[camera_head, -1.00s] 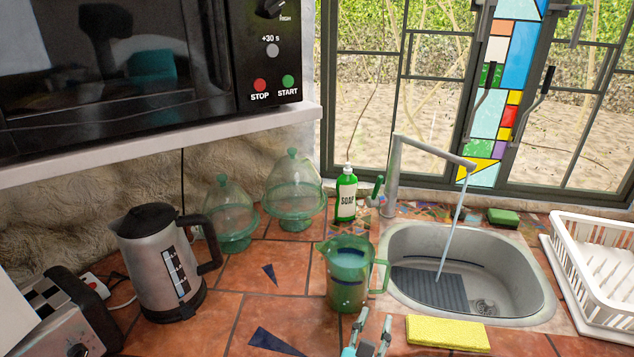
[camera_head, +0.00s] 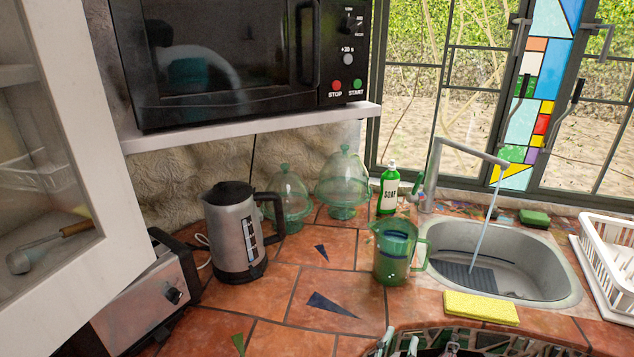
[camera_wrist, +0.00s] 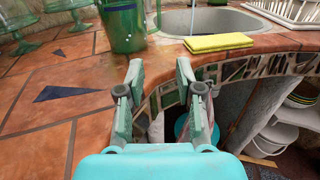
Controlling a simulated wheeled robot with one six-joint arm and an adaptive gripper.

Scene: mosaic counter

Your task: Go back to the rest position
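My gripper (camera_head: 399,343) shows at the bottom edge of the head view, by the counter's front edge. In the wrist view my gripper (camera_wrist: 160,72) has its two fingers apart with nothing between them. The green glass pitcher (camera_head: 397,252) stands upright on the tiled counter, left of the sink. Its lower part also shows ahead of the fingers in the wrist view (camera_wrist: 122,28), apart from them.
Water runs from the tap (camera_head: 431,170) into the sink (camera_head: 540,285). A yellow sponge (camera_head: 481,307) lies at the sink's front. A kettle (camera_head: 233,235), toaster (camera_head: 150,305) and soap bottle (camera_head: 389,190) stand on the counter. An open-looking cabinet door (camera_head: 110,200) is at left.

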